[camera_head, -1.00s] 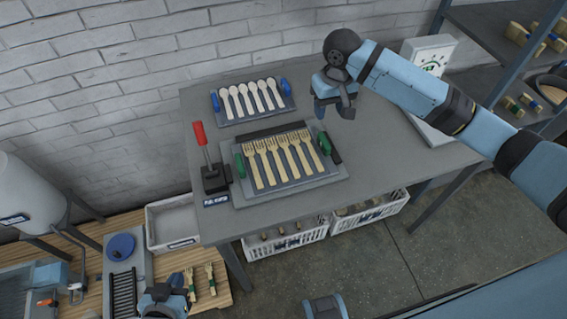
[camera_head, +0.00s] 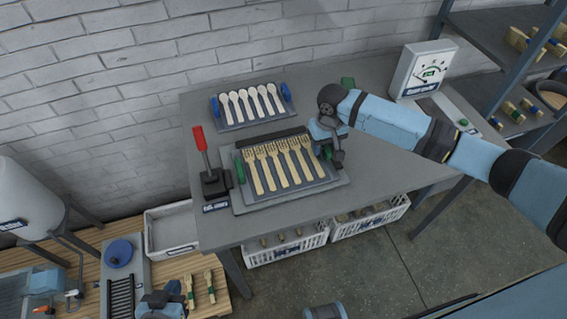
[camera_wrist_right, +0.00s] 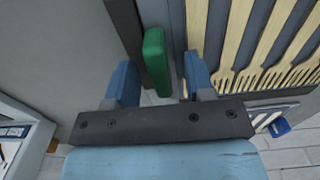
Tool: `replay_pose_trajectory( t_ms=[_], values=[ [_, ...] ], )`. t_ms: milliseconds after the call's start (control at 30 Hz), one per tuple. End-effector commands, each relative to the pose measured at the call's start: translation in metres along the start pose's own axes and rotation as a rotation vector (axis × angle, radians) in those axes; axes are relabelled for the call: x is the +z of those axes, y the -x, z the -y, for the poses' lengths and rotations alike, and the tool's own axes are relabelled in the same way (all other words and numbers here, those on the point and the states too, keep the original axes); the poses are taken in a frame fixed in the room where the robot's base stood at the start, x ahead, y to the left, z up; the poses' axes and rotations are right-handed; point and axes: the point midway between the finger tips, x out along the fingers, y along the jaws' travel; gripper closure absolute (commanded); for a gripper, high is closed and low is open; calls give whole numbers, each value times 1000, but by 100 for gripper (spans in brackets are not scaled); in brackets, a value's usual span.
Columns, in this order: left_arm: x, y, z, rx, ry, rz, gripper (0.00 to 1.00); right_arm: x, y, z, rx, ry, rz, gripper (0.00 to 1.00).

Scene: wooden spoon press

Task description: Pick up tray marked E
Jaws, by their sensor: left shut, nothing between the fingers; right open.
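A grey tray of wooden forks (camera_head: 280,187) sits on the dark press plate on the table, with green handles at both ends; I cannot read a mark E on it. Its left handle (camera_head: 239,166) is clear. My right gripper (camera_head: 331,148) is open at its right end and partly hides that handle. In the right wrist view the green handle (camera_wrist_right: 155,58) stands between my open fingers, not gripped. A second tray, with white spoons and blue handles (camera_head: 286,93), lies behind. My left gripper (camera_head: 160,303) is shut and empty, low at the bottom left.
A red-handled lever (camera_head: 201,145) stands left of the fork tray. A white gauge box (camera_head: 424,68) is at the back right of the table. Crates (camera_head: 285,242) sit underneath. A wooden bench with a blue disc (camera_head: 119,250) is at the lower left. The table's right part is mostly bare.

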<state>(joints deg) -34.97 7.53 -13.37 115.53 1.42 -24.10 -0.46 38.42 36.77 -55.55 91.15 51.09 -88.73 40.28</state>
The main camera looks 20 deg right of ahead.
Motion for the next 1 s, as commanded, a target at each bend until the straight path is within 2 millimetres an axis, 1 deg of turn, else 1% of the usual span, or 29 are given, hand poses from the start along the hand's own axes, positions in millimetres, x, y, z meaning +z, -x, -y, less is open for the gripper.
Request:
replay_pose_trajectory(
  t_ms=[100, 300, 367, 400, 467, 500, 533, 833, 1000],
  values=[
    [0, 0, 0, 0, 0, 0, 100, 0, -6, 0, 0, -1, -1, 51],
    [-1, 0, 0, 1, 1, -1, 100, 0, -6, 0, 0, 0, -1, 51],
    [-1, 0, 0, 1, 1, -1, 100, 0, -6, 0, 0, 0, -1, 65],
    [-1, 0, 0, 1, 1, -1, 100, 0, -6, 0, 0, 0, -1, 74],
    [-1, 0, 0, 1, 1, 0, 100, 0, -6, 0, 0, 0, -1, 88],
    [-1, 0, 0, 1, 1, 0, 100, 0, -6, 0, 0, 0, -1, 97],
    [-1, 0, 0, 1, 1, -1, 100, 0, -6, 0, 0, 0, -1, 100],
    [-1, 0, -1, 1, 1, 0, 100, 0, -4, 0, 0, 0, -2, 100],
    [-2, 1, -1, 1, 0, -1, 100, -1, 6, 0, -1, 0, -3, 100]
  ],
)
